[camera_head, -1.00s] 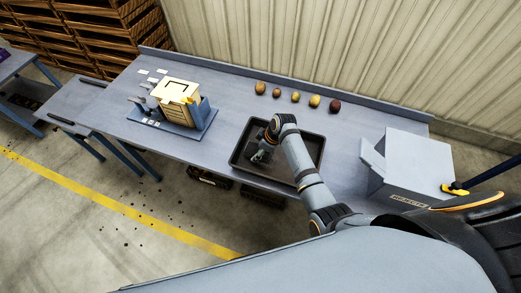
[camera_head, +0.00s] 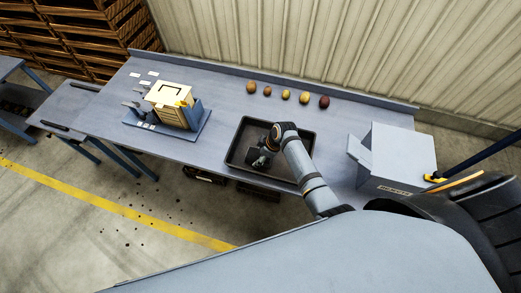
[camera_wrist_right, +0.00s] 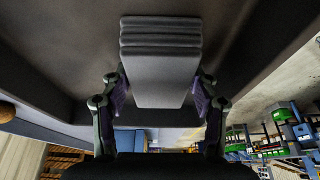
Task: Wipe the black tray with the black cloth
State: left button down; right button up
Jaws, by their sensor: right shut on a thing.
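The black tray (camera_head: 236,146) lies on the grey bench, a shallow rectangle with a raised rim. My right gripper (camera_head: 261,161) reaches down inside it, left of its middle. In the right wrist view, the gripper (camera_wrist_right: 160,98) is shut on the folded cloth (camera_wrist_right: 160,72), which looks grey there and shows several stacked layers. The dark tray surface (camera_wrist_right: 70,60) spreads around the cloth. Whether the cloth touches the tray floor is hard to tell. In the head view the cloth is mostly hidden by the gripper. My left gripper is not in view.
Several potatoes (camera_head: 286,95) lie in a row behind the tray. A grey box (camera_head: 400,155) stands right of the tray. A wooden crate-like box (camera_head: 168,95) sits on a blue base (camera_head: 190,133) at the left. The bench (camera_head: 215,105) is clear between base and tray.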

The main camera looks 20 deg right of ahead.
aim_at(252, 153)
jog(key=shift+w+a+f+b, duration=0.1)
jog(key=shift+w+a+b, duration=0.15)
jog(key=shift+w+a, duration=0.4)
jog(key=shift+w+a+b, duration=0.2)
jog(key=shift+w+a, duration=0.15)
jog(key=shift+a, duration=0.55)
jog(key=shift+r+p, duration=0.2)
jog(key=shift+p, duration=0.25)
jog(key=shift+f, duration=0.1)
jog(key=shift+s+d+p, duration=0.3)
jog(key=shift+d+p, duration=0.15)
jog(key=shift+d, duration=0.2)
jog(key=shift+s+d+p, duration=0.45)
jog(key=shift+s+d, duration=0.1)
jog(key=shift+d, duration=0.15)
jog(key=shift+s+d+f, duration=0.1)
jog(key=shift+s+d, duration=0.05)
jog(key=shift+d, duration=0.1)
